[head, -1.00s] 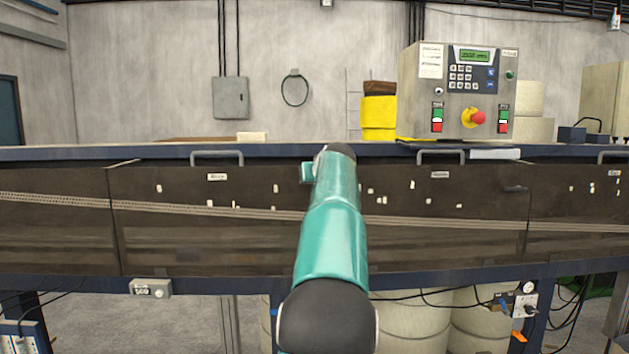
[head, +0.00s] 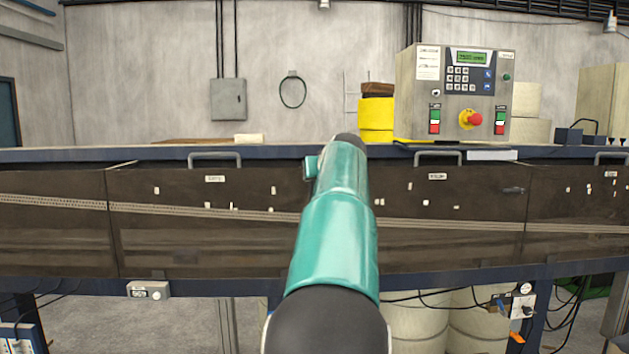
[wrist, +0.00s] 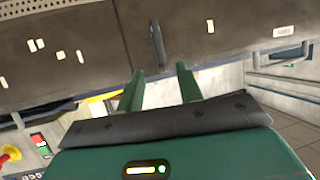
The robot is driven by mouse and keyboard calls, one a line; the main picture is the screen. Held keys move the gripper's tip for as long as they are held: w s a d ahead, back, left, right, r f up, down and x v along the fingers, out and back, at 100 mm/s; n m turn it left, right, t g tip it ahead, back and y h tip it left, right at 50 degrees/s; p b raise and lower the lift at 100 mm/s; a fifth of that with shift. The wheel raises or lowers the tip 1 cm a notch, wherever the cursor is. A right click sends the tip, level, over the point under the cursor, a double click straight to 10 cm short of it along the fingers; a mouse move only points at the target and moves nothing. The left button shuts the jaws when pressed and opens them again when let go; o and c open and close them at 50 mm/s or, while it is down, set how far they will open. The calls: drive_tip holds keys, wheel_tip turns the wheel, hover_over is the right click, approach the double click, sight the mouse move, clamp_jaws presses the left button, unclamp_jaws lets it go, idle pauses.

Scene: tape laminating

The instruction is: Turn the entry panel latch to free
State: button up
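The latch (head: 513,190) is a small dark handle at the upper right of the middle dark panel (head: 400,245), close to the seam with the right panel. In the head view it lies roughly horizontal. In the wrist view the latch (wrist: 157,43) shows as a dark bar beside the panel seam, just beyond my fingertips. My gripper (wrist: 160,72) has its two green fingers apart, with nothing visible between them. The latch lines up with the gap, but I cannot tell whether any finger touches it. In the head view my arm hides the gripper.
A control box (head: 455,92) with a red emergency button (head: 471,119) stands on the table above the panels. Grey handles (head: 438,156) stick out along the panels' top edge. Cables and a socket box (head: 523,305) hang below right.

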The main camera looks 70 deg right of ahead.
drive_tip(key=v, duration=0.7)
drive_tip(key=shift+w, duration=0.15)
drive_tip(key=w+a+f+n+y, duration=0.2)
drive_tip(key=w+a+f, duration=0.3)
drive_tip(key=a, duration=0.5)
drive_tip(key=w+a+f+n+y, duration=0.1)
drive_tip(key=w+a+f+y, duration=0.2)
drive_tip(key=w+a, duration=0.55)
drive_tip(key=w+a+f+n+y, duration=0.2)
drive_tip(key=w+a+f, duration=0.15)
drive_tip(key=a, duration=0.95)
drive_tip(key=s+a+f+n+g+y, duration=0.1)
drive_tip(key=s+a+f, duration=0.1)
drive_tip(key=a+f, duration=0.55)
drive_tip(key=s+a+f+n+y, duration=0.15)
drive_tip(key=a+f, duration=0.25)
drive_tip(key=a, duration=0.7)
drive_tip(key=s+a+f+n+g+y, duration=0.1)
drive_tip(key=s+a+f+n+g, duration=0.1)
drive_tip(key=s+a+f, duration=0.6)
wheel_tip(320, 180, down, 2)
drive_tip(key=shift+s+a+f+n, duration=0.1)
drive_tip(key=shift+s+a+n, duration=0.3)
drive_tip(key=shift+a, duration=0.65)
